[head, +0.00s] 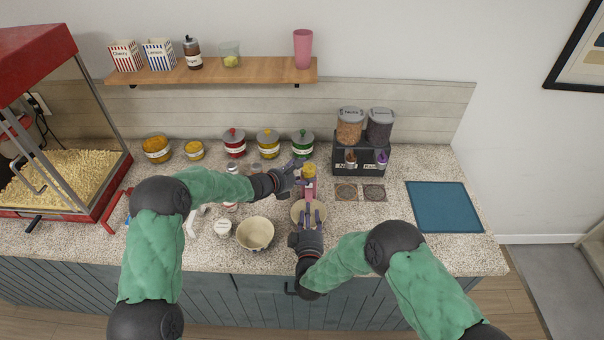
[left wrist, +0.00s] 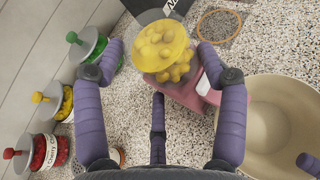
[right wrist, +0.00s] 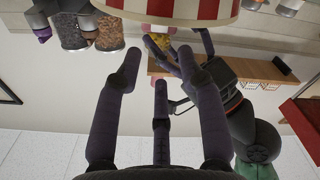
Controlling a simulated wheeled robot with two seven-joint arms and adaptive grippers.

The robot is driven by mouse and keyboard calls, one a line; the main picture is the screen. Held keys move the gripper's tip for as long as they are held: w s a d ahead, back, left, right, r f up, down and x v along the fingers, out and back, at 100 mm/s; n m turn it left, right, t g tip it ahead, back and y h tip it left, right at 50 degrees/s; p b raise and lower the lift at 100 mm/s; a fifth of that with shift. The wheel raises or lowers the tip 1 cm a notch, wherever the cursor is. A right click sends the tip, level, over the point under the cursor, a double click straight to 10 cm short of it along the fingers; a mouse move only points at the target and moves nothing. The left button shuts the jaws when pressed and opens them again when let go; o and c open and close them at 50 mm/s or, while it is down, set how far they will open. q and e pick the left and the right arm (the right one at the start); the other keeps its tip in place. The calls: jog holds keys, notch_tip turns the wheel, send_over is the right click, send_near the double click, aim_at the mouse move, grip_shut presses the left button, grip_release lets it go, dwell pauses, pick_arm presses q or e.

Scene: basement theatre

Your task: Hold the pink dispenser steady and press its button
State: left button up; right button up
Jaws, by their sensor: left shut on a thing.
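My left gripper (head: 298,171) is shut on the dispenser from the left, fingers on either side of the globe. I cannot make out the button clearly.
Lidded jars (head: 268,143) line the back. A black topping stand (head: 360,158) is behind right. The blue mat (head: 443,207) at right is bare.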

grip_shut()
jog(key=m, duration=0.4)
jog(key=shift+s+r+m+g, duration=0.3)
jog(key=shift+r+m, duration=0.1)
jog(key=s+m+g, duration=0.1)
jog(key=m, duration=0.6)
jog(key=s+r+m+g, duration=0.1)
jog(key=s+m, duration=0.1)
jog(key=m, duration=0.5)
jog(key=s+r+m, duration=0.1)
jog(key=m, duration=0.5)
jog(key=shift+s+m+g, duration=0.25)
jog(key=shift+m+g, duration=0.15)
